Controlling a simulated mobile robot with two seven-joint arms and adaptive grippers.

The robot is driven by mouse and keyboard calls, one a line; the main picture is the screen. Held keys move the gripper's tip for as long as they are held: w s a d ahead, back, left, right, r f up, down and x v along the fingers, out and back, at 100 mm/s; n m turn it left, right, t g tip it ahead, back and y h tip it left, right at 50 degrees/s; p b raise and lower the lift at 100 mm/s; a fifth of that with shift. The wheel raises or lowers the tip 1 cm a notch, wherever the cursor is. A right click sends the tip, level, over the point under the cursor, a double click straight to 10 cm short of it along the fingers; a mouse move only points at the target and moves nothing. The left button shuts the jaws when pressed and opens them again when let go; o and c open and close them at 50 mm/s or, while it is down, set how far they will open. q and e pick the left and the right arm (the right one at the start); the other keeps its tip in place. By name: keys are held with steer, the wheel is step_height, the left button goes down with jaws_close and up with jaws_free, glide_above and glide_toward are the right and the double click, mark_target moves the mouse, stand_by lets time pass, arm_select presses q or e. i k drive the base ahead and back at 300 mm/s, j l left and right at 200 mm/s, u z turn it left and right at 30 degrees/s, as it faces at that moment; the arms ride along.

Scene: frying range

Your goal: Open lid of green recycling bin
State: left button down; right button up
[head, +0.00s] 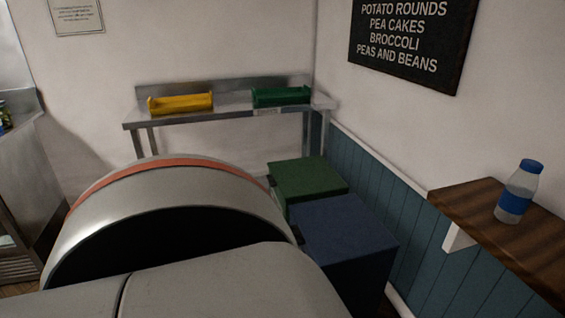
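The green recycling bin (308,180) stands in the back right corner area, beside the blue-panelled wall. Its flat green top appears closed. A blue bin (347,234) with a flat top stands in front of it, nearer to me, and hides part of the green bin's front. A large grey curved part of my own arm fills the lower left and covers the view left of the bins. Neither of my grippers can be seen.
A steel table (228,115) at the back wall holds a yellow tray (180,103) and a green tray (281,96). A wooden shelf (480,215) on the right wall bears a bottle (517,192). A menu board (413,35) hangs above.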

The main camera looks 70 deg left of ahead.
mark_target(311, 175)
steer(key=i+j+u, duration=0.2)
steer(key=i+j, duration=0.4)
steer(key=j+u, duration=0.2)
steer(key=u, duration=1.35)
steer(key=i+j+u, duration=0.15)
steer(key=u, duration=0.15)
steer(key=i+j+u, duration=0.15)
steer(key=j+u, duration=0.15)
steer(key=k+l, duration=0.3)
